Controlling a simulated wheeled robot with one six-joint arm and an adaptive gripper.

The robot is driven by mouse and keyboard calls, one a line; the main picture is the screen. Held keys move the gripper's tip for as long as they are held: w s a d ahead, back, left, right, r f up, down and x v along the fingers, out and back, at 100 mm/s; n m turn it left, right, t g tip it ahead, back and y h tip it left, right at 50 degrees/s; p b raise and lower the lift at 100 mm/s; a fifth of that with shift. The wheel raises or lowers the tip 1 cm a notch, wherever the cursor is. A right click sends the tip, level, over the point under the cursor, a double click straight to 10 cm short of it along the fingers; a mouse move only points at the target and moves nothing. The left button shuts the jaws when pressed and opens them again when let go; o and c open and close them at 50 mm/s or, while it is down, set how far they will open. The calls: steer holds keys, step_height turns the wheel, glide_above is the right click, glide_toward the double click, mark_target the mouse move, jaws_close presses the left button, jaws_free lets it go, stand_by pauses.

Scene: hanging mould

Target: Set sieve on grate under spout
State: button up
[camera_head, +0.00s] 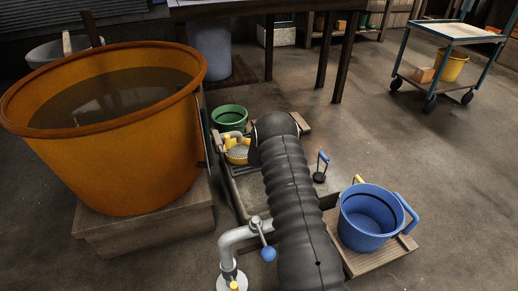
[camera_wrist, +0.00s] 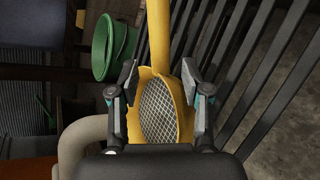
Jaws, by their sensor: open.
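The yellow sieve (camera_head: 240,158) with a wire mesh is at the far end of the dark grate (camera_head: 243,171), by the mouth of the grey spout (camera_head: 231,136). In the wrist view the sieve (camera_wrist: 158,112) overlaps the grate's bars (camera_wrist: 237,75), its handle pointing up the picture. I cannot tell whether it lies flat on the bars. My gripper (camera_wrist: 159,70) is open, with one finger on each side of the sieve near the handle's root. A pale curved pipe (camera_wrist: 85,140) is close at the left. In the head view my arm hides the gripper.
A large orange tub (camera_head: 110,165) of liquid stands on a wooden block at left. A green bucket (camera_head: 230,118) is behind the spout, and it shows in the wrist view (camera_wrist: 112,48). A blue bucket (camera_head: 370,220) stands at right. A blue-handled valve pipe (camera_head: 240,237) is in front.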

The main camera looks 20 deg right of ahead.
steer(key=s+a+r+m+g+y, duration=0.1)
steer(key=s+a+r+m, duration=0.3)
steer(key=s+r, duration=0.55)
steer(key=s+a+r+m+y, duration=0.2)
steer(key=s+a+r, duration=0.35)
steer(key=r, duration=0.75)
steer(key=s+a+r+m+g+y, duration=0.1)
steer(key=s+a+r+m, duration=0.25)
steer(key=s+r, duration=0.6)
steer(key=s+a+r+m+g, duration=0.1)
steer(key=s+r+m, duration=0.1)
steer(key=s, duration=0.9)
steer(key=s+a+r+m+g, duration=0.1)
steer(key=s+m, duration=0.4)
steer(key=s, duration=0.6)
steer(key=s+a+r+m+g, duration=0.2)
steer(key=s+r+m, duration=0.1)
steer(key=s, duration=0.8)
steer(key=shift+s+r+p, duration=0.2)
steer(key=shift+r+p, duration=0.05)
steer(key=shift+p, duration=0.15)
steer(key=shift+m, duration=0.25)
steer(key=shift+c, duration=0.6)
steer(key=shift+a, duration=0.1)
